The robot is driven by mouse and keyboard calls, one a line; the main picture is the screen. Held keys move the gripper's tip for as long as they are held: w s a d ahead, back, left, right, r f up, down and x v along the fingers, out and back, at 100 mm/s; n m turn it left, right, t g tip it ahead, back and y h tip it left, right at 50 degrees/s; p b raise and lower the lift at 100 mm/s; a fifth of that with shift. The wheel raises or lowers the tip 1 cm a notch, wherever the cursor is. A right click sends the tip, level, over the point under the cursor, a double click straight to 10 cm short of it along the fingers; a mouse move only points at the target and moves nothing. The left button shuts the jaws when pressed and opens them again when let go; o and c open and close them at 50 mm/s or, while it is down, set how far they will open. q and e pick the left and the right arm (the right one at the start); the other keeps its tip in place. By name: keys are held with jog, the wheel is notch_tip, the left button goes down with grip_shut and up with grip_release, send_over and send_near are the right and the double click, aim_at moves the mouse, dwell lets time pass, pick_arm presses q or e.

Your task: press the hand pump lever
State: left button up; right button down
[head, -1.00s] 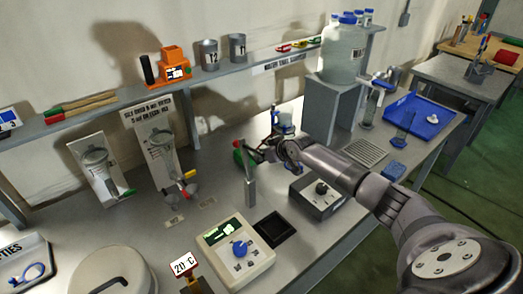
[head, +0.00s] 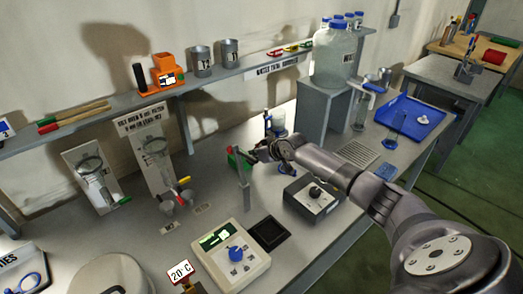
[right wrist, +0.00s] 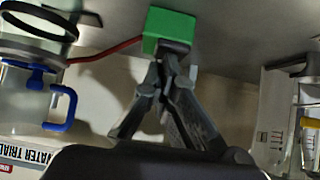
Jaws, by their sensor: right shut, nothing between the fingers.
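A small green block (head: 240,161) with a red part stands on the bench beside a grey upright post; I take it for the hand pump. In the right wrist view the green block (right wrist: 168,30) shows large, with a thin red rod or tube running from it to the left. My right gripper (head: 256,152) is shut and empty, just right of the green block. In the right wrist view its fingertips (right wrist: 166,55) are at the dark underside of the block as pictured; I cannot tell whether they touch. My left gripper is out of view.
A clear vessel with a blue handle (right wrist: 25,95) is close beside the gripper. A grey box with a black knob (head: 313,200) lies below my right arm. A white controller (head: 229,256) and a black square pad (head: 269,234) are nearer. Glassware on stands is at the left.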

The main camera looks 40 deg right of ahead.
notch_tip(320, 180, up, 4)
jog(key=p, duration=0.3)
jog(key=shift+a+r+p, duration=0.1)
jog(key=shift+r+p, duration=0.05)
jog(key=shift+p, duration=0.15)
pick_arm(q)
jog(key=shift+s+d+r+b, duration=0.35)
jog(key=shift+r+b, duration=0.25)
jog(key=shift+b, duration=0.85)
pick_arm(e)
jog(key=v, duration=1)
